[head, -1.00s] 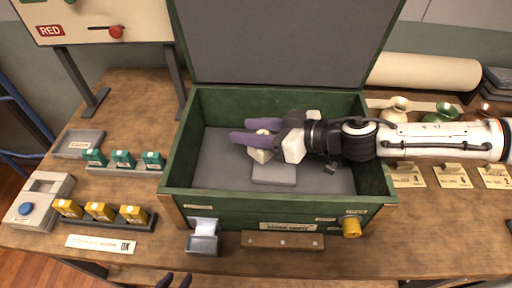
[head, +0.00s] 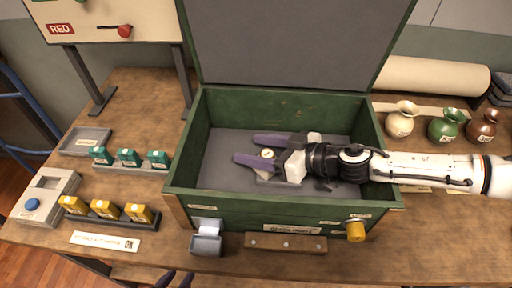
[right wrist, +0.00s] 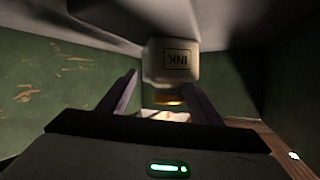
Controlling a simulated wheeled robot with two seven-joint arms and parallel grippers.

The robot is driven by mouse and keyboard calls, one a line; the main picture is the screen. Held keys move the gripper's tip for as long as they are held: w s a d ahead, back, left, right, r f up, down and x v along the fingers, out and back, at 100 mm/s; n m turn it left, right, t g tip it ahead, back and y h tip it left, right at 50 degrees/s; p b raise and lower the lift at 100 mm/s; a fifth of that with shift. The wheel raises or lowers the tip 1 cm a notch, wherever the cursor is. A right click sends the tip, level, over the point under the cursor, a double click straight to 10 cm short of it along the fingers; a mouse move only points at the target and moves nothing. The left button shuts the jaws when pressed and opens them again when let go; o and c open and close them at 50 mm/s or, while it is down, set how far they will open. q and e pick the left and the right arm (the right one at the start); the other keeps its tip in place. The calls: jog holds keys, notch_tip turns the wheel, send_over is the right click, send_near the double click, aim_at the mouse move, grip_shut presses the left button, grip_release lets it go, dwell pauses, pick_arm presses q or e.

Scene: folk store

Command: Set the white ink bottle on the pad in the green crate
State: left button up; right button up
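The white ink bottle (head: 267,153) stands upright in the green crate (head: 292,213), on the grey pad (head: 264,180) as far as I can see. The right wrist view, upside down, shows its INK label (right wrist: 177,60) and gold-coloured cap (right wrist: 167,98), with its base against a grey surface. My right gripper (head: 246,149) reaches in from the right. Its purple fingers lie either side of the bottle, spread with a gap, and it looks open. The hand hides much of the pad.
The crate's raised lid (head: 295,45) stands behind. Teal boxes (head: 129,157) and yellow boxes (head: 105,209) sit in racks at left, near a blue-button box (head: 35,205). Several vases (head: 445,126) stand at right. A small metal bin (head: 206,238) is at the crate's front.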

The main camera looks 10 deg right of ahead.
aim_at(270, 151)
jog(key=shift+v, duration=3.8)
